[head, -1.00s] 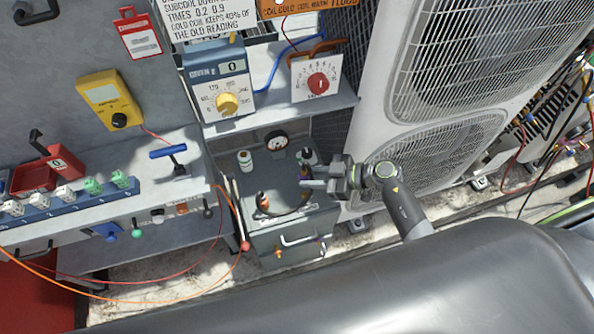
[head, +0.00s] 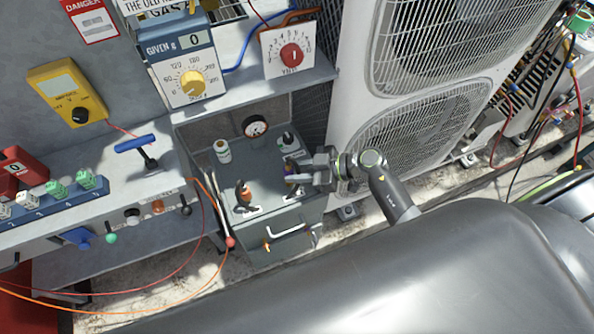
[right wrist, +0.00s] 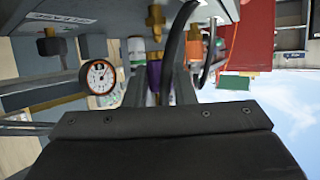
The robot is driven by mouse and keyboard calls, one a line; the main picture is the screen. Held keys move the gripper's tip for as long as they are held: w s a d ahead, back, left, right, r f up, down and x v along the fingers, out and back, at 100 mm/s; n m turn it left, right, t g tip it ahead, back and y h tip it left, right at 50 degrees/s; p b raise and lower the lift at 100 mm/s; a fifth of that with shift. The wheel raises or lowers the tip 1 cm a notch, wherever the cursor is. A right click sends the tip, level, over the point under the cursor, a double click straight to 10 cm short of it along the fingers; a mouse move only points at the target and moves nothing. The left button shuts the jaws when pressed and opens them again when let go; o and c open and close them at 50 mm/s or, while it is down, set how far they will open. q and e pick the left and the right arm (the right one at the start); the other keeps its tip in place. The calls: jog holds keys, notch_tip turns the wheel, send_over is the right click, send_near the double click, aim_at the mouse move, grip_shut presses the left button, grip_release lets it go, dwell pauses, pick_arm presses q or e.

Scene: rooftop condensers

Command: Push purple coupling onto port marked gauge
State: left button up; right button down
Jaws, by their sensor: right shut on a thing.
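The purple coupling (right wrist: 154,75) is between the fingers of my right gripper (right wrist: 158,88) in the right wrist view, with the gripper shut on it. A brass port (right wrist: 155,20) lies in line with it in that view, with a visible gap. In the head view my right gripper (head: 298,178) is over the right part of the grey cabinet top (head: 225,178), and a little purple shows at its fingertips. The lettering by the ports is too small or turned to read. My left gripper is not in view.
A round dial gauge (head: 255,126) stands at the cabinet's back, a white bottle (head: 222,151) at its left. An orange-and-black fitting (head: 243,193) is at the front left. A black hose (right wrist: 178,40) curves close beside the coupling. The condenser (head: 400,120) stands close on the right.

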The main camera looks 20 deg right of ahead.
jog(key=shift+f+b, duration=0.3)
jog(key=shift+f, duration=1)
dwell(1.9)
jog(key=c, duration=1.1)
grip_release()
notch_tip(320, 180, up, 8)
jog(key=p, duration=0.9)
jog(key=shift+f, duration=0.25)
